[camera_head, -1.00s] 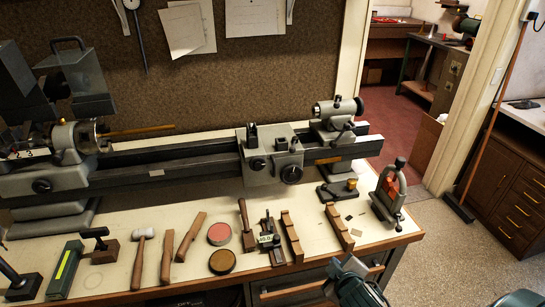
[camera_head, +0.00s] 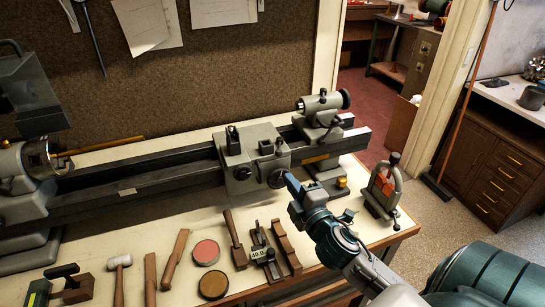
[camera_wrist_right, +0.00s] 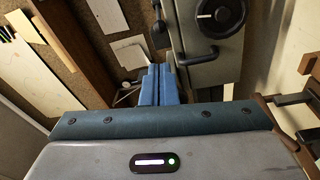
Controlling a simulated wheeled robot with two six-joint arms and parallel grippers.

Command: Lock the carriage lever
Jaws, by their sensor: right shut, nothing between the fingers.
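The grey lathe carriage (camera_head: 235,150) sits on the dark bed rails, with round black handwheels and small dark fittings. In the right wrist view, a short black lever (camera_wrist_right: 198,56) sticks out from the grey carriage side (camera_wrist_right: 212,72), below a round black knob (camera_wrist_right: 220,15). My right gripper (camera_head: 287,177) is shut and empty, its tips just in front of the carriage's right handwheel. Its blue fingers (camera_wrist_right: 158,84) lie together just left of the lever; I cannot tell whether they touch it. My left gripper is out of view.
The tailstock (camera_head: 322,112) stands right of the carriage. A red-and-grey clamp-like tool (camera_head: 383,188) stands at the bench's right end, near my right arm. Wooden tools, a mallet (camera_head: 119,262) and round tins (camera_head: 206,252) lie along the front.

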